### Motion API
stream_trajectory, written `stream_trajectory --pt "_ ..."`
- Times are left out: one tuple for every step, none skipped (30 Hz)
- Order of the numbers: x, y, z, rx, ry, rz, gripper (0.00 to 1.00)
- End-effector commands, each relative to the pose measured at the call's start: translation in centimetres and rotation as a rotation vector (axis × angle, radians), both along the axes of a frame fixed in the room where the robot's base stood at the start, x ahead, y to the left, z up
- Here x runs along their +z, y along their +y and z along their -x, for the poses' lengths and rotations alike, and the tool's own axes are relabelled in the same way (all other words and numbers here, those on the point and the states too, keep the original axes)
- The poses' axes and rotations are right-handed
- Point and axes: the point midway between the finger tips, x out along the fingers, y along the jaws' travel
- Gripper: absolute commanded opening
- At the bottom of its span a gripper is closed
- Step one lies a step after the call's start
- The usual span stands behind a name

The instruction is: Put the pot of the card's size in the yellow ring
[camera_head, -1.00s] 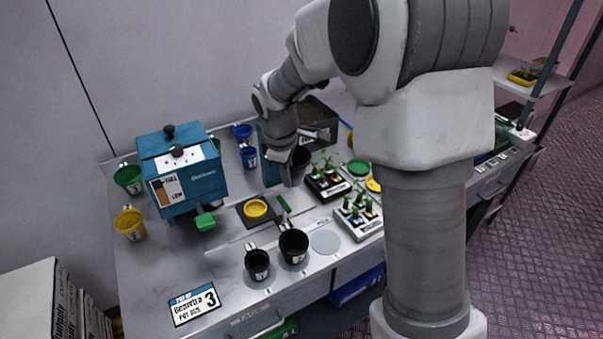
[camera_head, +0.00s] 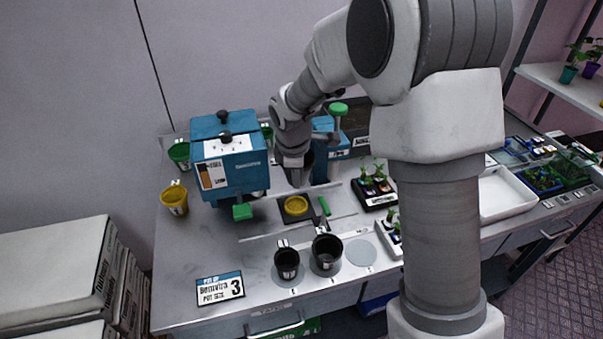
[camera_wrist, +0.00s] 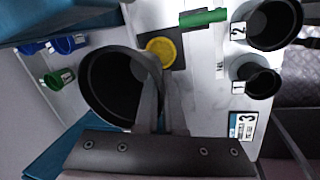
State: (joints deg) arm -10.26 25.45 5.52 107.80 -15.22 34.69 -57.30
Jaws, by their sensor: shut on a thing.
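My gripper (camera_head: 296,172) is shut on a large black pot (camera_head: 308,162), held above the bench just behind the yellow ring. In the wrist view the pot (camera_wrist: 112,88) is seen from its open top, at the fingers. Its number is not visible. The yellow ring (camera_head: 296,206) lies on a dark square plate on the bench, with nothing in it; it also shows in the wrist view (camera_wrist: 161,50). The card (camera_head: 220,289) at the front left reads pot size 3. Black pots marked 1 (camera_head: 287,263) and 2 (camera_head: 327,252) stand at the front.
A blue machine (camera_head: 230,160) with a green part stands left of the ring. A blue device (camera_head: 330,150) with a green knob stands behind the pot. A green strip (camera_head: 325,206) lies right of the ring. A bare grey disc (camera_head: 360,252) is beside pot 2. Seedling trays are right.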

Motion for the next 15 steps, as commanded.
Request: stream_trajectory --pt "-0.3 0.1 0.0 0.009 -0.001 0.001 0.00" --pt "-0.3 0.2 0.0 0.013 -0.002 0.001 0.00" --pt "-0.4 0.2 0.0 0.017 -0.002 0.002 0.00" --pt "-0.5 0.3 -0.1 0.020 -0.002 0.001 0.00" --pt "-0.5 0.3 -0.1 0.022 -0.003 0.002 0.00" --pt "-0.6 0.3 -0.1 0.023 -0.003 0.002 0.00" --pt "-0.7 0.3 -0.1 0.024 -0.003 0.002 0.00" --pt "-0.8 0.3 -0.1 0.025 -0.003 0.003 0.00" --pt "-0.9 0.3 -0.1 0.025 -0.003 0.003 0.00" --pt "-1.1 0.3 -0.1 0.025 -0.003 0.003 0.00" --pt "-1.2 0.3 -0.1 0.025 -0.003 0.003 0.00" --pt "-1.5 0.3 -0.1 0.024 -0.002 0.002 0.00" --pt "-1.7 0.3 0.0 0.024 -0.002 0.002 0.00" --pt "-2.0 0.3 0.0 0.024 -0.002 0.002 0.00" --pt "-2.4 0.3 0.0 0.024 -0.002 0.002 0.00"
